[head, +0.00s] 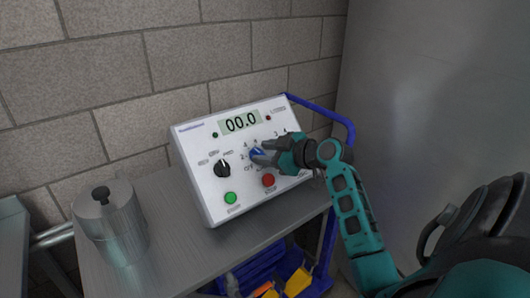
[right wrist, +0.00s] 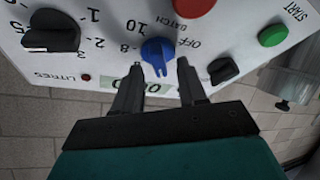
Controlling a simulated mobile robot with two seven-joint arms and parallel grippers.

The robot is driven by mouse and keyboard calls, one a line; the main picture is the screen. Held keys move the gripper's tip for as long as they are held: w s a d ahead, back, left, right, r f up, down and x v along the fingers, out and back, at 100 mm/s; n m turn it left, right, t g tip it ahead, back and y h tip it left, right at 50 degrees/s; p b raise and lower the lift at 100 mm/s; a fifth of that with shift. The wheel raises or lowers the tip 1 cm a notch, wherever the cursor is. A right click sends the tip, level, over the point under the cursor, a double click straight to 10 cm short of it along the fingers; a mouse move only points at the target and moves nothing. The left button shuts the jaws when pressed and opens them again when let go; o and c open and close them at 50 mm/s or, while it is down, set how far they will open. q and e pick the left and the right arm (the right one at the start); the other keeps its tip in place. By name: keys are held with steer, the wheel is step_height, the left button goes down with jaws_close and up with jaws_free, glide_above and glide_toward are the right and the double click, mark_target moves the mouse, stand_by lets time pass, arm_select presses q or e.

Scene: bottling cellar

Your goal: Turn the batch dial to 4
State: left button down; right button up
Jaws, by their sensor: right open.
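The blue batch dial (head: 257,154) is on the sloped face of a white control box (head: 204,195). In the right wrist view the dial (right wrist: 158,50) shows upside down, with printed marks around it such as OFF, 8 and 10. Which mark it points at I cannot tell. My right gripper (head: 266,154) is at the dial, partly covering it and the marks to its right. In the right wrist view the gripper (right wrist: 160,84) is open, its fingertips apart on either side of the dial's near edge. Contact is unclear. My left gripper is not in view.
The box also has a display (head: 241,122) reading 00.0, a black knob (head: 222,168), a green button (head: 231,198) and a red button (head: 268,180). Another black knob (right wrist: 50,32) is near the right gripper. A metal canister (head: 110,225) stands left on the grey cart top (head: 165,265).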

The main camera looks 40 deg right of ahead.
steer(key=shift+w+f, duration=0.1)
steer(key=shift+w, duration=0.15)
steer(key=shift+c, duration=0.4)
jaws_close()
